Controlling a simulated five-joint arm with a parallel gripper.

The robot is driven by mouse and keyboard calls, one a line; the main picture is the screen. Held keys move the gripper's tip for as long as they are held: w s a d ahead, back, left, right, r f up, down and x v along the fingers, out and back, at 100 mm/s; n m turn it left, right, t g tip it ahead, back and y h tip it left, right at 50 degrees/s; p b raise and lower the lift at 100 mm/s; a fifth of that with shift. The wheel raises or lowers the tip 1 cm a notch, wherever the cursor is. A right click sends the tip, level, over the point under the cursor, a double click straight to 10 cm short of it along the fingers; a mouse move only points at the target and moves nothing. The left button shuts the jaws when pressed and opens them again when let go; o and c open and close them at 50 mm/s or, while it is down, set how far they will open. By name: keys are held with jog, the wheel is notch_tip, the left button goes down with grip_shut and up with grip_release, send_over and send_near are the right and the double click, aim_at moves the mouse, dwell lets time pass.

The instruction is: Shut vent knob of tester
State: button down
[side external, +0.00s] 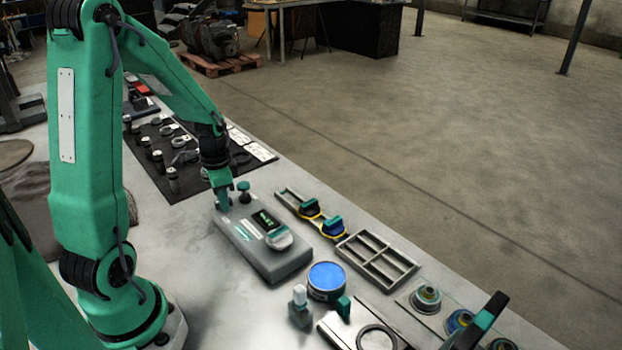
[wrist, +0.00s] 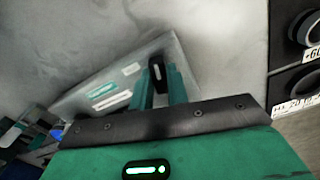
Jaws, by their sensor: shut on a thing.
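The tester (side external: 275,262) is a flat grey box with a small lit screen, lying on the bench in the side view. Its pale top also shows in the wrist view (wrist: 98,88). My gripper (side external: 223,203) is down at the tester's far left end. In the wrist view my gripper's (wrist: 160,76) two teal fingers are closed around a dark vent knob (wrist: 157,66) with a pale mark on it. In the side view the fingers hide the knob.
A dark mat (side external: 160,150) with several metal parts lies behind my gripper. A metal divider tray (side external: 376,262) and a blue-topped round can (side external: 327,278) lie right of the tester.

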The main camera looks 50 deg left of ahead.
jog(key=shift+n, duration=1.3)
jog(key=c, duration=1.4)
grip_release()
jog(key=shift+o, duration=0.2)
jog(key=shift+r, duration=2.75)
jog(key=shift+r, duration=0.15)
jog(key=shift+r, duration=1.85)
